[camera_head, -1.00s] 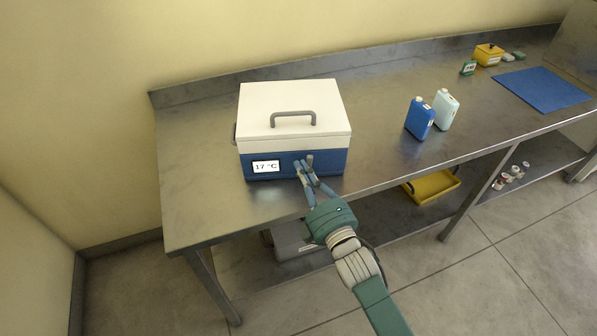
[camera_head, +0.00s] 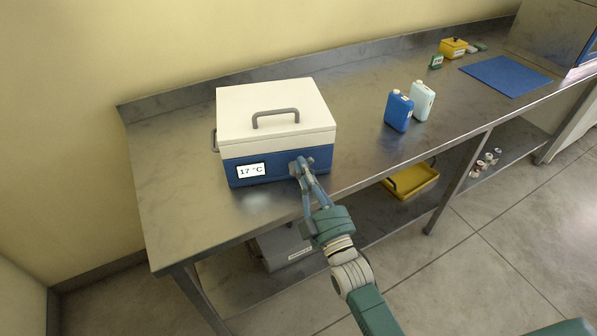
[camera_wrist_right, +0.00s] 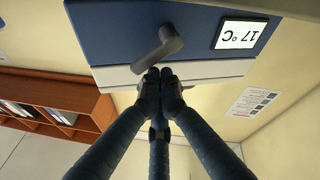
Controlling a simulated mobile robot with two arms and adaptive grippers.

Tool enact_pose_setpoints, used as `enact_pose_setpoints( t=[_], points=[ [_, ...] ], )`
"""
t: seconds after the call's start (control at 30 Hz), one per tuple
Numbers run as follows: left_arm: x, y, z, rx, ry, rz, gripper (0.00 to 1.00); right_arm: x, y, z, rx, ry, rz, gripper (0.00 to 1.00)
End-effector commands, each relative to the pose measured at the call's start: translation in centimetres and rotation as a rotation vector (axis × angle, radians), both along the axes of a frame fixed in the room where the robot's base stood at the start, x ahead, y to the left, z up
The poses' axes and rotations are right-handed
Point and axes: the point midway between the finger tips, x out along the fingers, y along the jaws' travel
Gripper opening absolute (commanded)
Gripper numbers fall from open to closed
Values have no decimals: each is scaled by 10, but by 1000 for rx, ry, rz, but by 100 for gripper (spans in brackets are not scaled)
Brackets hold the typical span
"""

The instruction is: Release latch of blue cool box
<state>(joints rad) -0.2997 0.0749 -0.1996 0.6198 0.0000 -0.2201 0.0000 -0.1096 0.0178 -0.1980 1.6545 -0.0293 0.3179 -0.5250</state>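The blue cool box (camera_head: 282,170) with a white lid (camera_head: 275,105) stands on the steel bench, lid down. Its front display (camera_head: 251,170) reads 17 °C. A grey latch lever (camera_wrist_right: 157,50) is on the blue front, slanted in the right wrist view, where the box appears upside down. My right gripper (camera_head: 298,168) is at the box front, right of the display. In the right wrist view its fingertips (camera_wrist_right: 162,76) are together beside the lever, with nothing visibly held. I cannot tell whether they touch the lever. My left gripper is out of view.
A blue bottle (camera_head: 398,111) and a pale bottle (camera_head: 422,101) stand right of the box. A blue mat (camera_head: 506,76) and a yellow box (camera_head: 453,48) lie farther right. A yellow tray (camera_head: 411,180) sits on the lower shelf. The bench (camera_head: 175,180) left of the box is clear.

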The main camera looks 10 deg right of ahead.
Motion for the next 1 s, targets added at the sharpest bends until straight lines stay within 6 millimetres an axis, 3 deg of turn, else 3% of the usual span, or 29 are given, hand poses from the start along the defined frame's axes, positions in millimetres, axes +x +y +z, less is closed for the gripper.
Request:
enact_pose_setpoints(
  t=[0.43, 0.7, 0.87, 1.0],
  points=[
    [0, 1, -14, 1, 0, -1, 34, 0, -12, -10, 386, 14, -1, 0],
    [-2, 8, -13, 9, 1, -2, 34, -1, -12, -10, 379, 14, 1, 0],
    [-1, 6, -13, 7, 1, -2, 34, -18, -13, -17, 377, 18, -1, 0],
    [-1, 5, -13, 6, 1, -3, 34, -47, -16, -27, 376, 19, -1, 0]
  ],
)
